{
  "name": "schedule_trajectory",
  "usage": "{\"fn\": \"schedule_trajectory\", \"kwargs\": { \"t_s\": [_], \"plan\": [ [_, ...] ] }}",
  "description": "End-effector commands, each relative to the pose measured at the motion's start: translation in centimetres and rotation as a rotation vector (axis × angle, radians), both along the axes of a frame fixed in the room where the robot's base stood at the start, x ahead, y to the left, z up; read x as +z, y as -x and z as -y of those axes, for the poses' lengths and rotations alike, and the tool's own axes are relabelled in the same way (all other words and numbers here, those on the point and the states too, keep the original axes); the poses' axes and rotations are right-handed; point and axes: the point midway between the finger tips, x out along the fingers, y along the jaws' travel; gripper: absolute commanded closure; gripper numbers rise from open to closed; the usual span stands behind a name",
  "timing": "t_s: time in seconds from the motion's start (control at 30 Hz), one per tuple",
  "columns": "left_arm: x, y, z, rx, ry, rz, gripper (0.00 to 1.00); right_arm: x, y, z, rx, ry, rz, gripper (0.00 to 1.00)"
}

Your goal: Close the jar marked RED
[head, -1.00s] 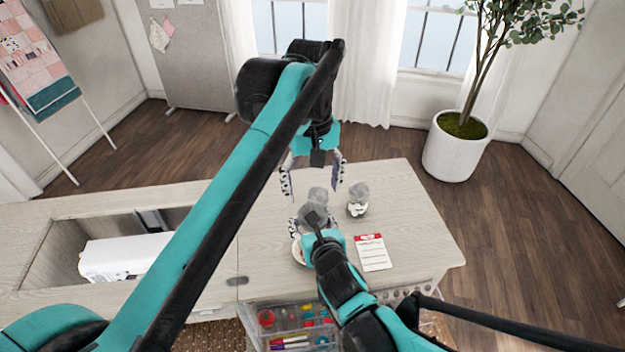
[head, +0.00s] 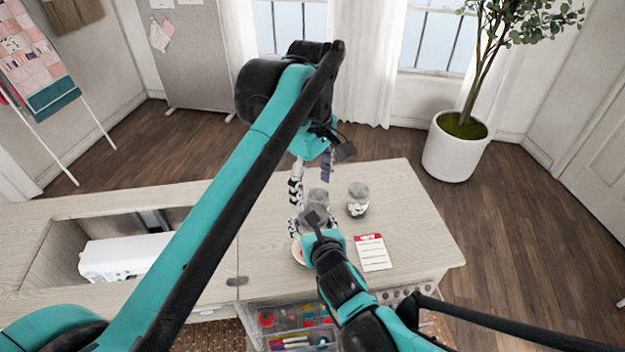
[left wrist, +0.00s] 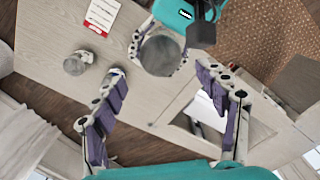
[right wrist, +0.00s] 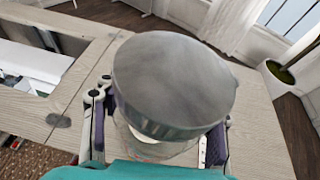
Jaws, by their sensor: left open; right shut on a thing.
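A glass jar (right wrist: 150,148) with a broad grey lid (right wrist: 172,80) over its mouth stands between the fingers of my right gripper (right wrist: 160,130), which is shut on it. I cannot tell whether the lid is fully seated. The lid also shows in the left wrist view (left wrist: 162,52). No RED marking is readable. My left gripper (head: 311,172) is open and empty, above and behind the held jar.
A card with a red header (head: 372,252) lies at the right on the cabinet top (head: 415,215). A white machine (head: 125,257) sits in the recess at the left. A clear drawer unit (head: 290,318) with coloured items is below the front edge.

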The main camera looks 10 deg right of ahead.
Motion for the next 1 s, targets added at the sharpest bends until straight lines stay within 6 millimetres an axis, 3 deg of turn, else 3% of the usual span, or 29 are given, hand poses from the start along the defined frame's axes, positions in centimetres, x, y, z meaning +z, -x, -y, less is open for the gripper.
{"fn": "schedule_trajectory", "kwargs": {
  "t_s": [0.2, 0.4, 0.8, 0.87, 1.0],
  "plan": [
    [-3.6, 0.1, 0.0, -0.001, 0.000, 0.000, 0.27, 0.0, 0.0, 0.0, 0.000, 0.000, 0.000, 1.00],
    [-5.9, 0.1, 0.0, -0.001, 0.000, 0.000, 0.27, 0.0, 0.0, 0.0, 0.000, 0.000, 0.000, 1.00],
    [-6.6, 0.1, 0.0, -0.001, 0.000, 0.000, 0.27, 0.0, 0.0, 0.0, 0.000, 0.000, 0.000, 1.00],
    [-6.6, 0.1, 0.0, -0.001, 0.000, 0.000, 0.40, 0.0, 0.0, 0.0, 0.000, 0.000, 0.000, 1.00],
    [-6.6, 0.1, 0.0, -0.001, 0.000, 0.000, 0.77, 0.0, 0.0, 0.0, 0.000, 0.000, 0.000, 1.00]
  ]
}}
